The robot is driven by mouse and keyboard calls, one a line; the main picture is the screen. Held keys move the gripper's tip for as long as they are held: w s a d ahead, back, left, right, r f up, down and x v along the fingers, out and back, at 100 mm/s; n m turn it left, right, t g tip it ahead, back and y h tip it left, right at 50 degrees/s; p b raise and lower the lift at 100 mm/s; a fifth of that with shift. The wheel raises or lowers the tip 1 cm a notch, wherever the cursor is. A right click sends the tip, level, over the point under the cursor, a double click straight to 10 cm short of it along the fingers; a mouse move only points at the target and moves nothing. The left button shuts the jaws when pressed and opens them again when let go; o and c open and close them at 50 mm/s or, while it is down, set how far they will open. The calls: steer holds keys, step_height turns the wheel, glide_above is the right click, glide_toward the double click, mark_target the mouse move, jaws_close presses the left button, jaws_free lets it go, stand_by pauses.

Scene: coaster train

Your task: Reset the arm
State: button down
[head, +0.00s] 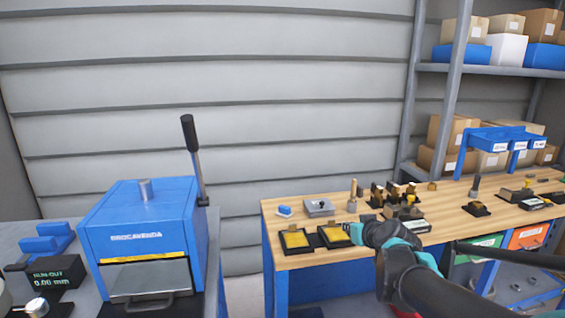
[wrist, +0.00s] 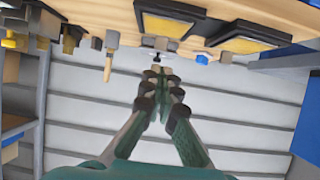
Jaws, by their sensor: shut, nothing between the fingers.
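My arm comes in from the lower right of the head view. My gripper (head: 357,233) is above the front edge of the wooden bench (head: 300,262), close to two dark-framed yellow pads. In the wrist view my gripper (wrist: 157,78) points away from the camera. Its two fingers meet at the tips, with nothing held between them. The wrist view looks upside down, with the bench along its top and the grey wall below.
A blue machine (head: 140,235) with an upright black-handled lever (head: 192,150) stands at the left. The left yellow pad (head: 295,239) and other small tools lie on the bench. A shelf (head: 490,69) with boxes stands at the back right. Open wall lies between machine and shelf.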

steer(key=s+f+m+g+h, duration=0.1)
steer(key=s+f+g+h, duration=0.1)
steer(key=s+f+g, duration=0.6)
steer(key=s+f, duration=0.4)
steer(key=f, duration=0.3)
steer(key=shift+s+a+f+m, duration=0.25)
steer(key=shift+s+f+m, duration=0.15)
